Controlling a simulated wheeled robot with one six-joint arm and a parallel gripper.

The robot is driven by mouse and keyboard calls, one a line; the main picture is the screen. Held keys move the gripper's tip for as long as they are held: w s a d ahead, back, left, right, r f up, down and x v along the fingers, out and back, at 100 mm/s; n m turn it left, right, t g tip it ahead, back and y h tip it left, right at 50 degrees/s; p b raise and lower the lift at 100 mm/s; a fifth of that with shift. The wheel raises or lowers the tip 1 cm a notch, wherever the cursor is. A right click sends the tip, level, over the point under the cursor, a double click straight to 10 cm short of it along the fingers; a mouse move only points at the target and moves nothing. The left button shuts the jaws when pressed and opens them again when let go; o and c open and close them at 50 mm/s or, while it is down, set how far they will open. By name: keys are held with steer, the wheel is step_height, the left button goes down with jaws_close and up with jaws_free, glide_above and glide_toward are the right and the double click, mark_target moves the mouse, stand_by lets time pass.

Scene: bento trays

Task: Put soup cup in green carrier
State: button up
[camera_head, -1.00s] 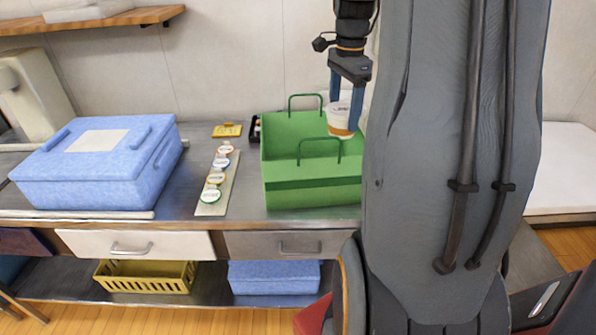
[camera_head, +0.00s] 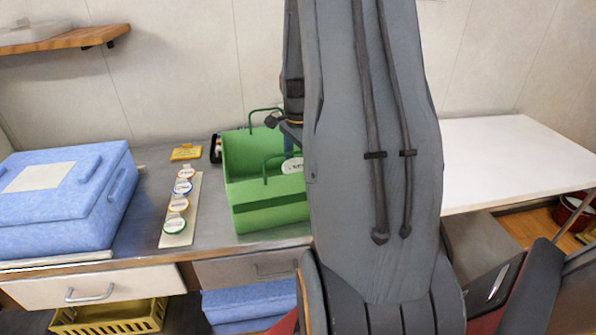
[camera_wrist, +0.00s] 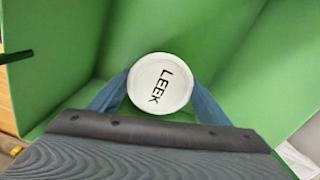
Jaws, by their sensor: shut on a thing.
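The soup cup has a white lid reading "LEEK" in the wrist view (camera_wrist: 160,82). In the head view its lid (camera_head: 293,165) shows just behind the near handle of the green carrier. My gripper (camera_wrist: 160,90) is shut on the cup, one blue finger on each side. The green carrier (camera_head: 270,217) stands on the counter with its two handles up. Its green walls and floor surround the cup in the wrist view (camera_wrist: 52,60), so the cup is inside. I cannot tell whether it touches the floor. My arm hides the carrier's right side.
A pale strip (camera_head: 172,240) with several lidded cups lies left of the carrier. A blue box (camera_head: 60,225) stands further left. A yellow sign (camera_head: 187,153) and a dark holder (camera_head: 215,148) sit behind. A clear white table (camera_head: 500,160) is at right.

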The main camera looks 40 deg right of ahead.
mark_target(298, 167)
steer(key=shift+f, duration=0.8)
steer(key=shift+f, duration=0.1)
steer(key=o, duration=1.2)
step_height(298, 167, up, 12)
steer(key=b, duration=0.2)
steer(key=shift+b, duration=0.4)
steer(key=shift+r, duration=0.25)
